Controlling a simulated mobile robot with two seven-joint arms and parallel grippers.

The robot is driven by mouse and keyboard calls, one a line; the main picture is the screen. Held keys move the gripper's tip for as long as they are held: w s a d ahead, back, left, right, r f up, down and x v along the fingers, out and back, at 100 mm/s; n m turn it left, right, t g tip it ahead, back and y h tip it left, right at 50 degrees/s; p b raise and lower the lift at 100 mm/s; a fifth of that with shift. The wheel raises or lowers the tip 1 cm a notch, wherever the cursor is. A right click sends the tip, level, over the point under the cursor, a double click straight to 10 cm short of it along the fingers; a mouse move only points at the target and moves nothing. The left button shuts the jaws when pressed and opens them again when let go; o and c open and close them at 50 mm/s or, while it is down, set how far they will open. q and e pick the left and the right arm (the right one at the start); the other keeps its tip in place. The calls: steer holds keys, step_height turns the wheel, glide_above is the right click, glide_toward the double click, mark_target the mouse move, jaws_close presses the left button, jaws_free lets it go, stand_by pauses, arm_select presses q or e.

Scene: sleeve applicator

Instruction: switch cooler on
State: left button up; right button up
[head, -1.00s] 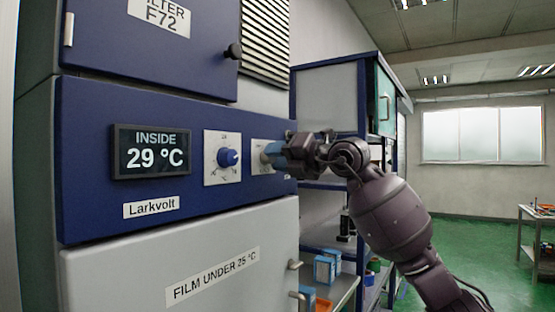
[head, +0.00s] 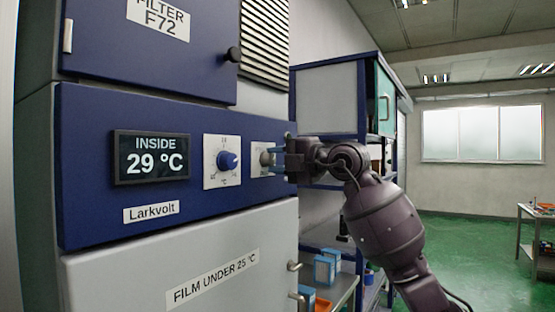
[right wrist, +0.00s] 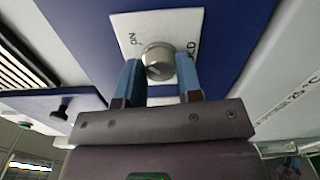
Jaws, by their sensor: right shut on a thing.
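The cooler's blue panel (head: 90,215) has a display (head: 151,157) reading INSIDE 29 °C. Further right is a grey switch knob (right wrist: 158,58) on a white plate (right wrist: 125,24), marked ON on one side and partly hidden lettering on the other. My right gripper (right wrist: 158,66) has its blue fingers on either side of this grey knob, shut on it. In the head view the gripper (head: 271,158) partly covers the knob's plate. The knob's pointer direction is unclear. My left gripper is not in view.
A grey lower door (head: 180,270) labelled FILM UNDER 25 °C has handles at its right edge. A filter door (head: 150,50) with a black knob (head: 234,53) is above the panel. A shelf unit (head: 330,105) stands behind my right arm. Green floor is open at the right.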

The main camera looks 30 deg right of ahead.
stand_by(0.4)
steer(key=o, duration=0.8)
steer(key=shift+o, duration=0.7)
steer(key=shift+d, duration=0.1)
steer(key=b+v, duration=0.2)
steer(key=v, duration=0.9)
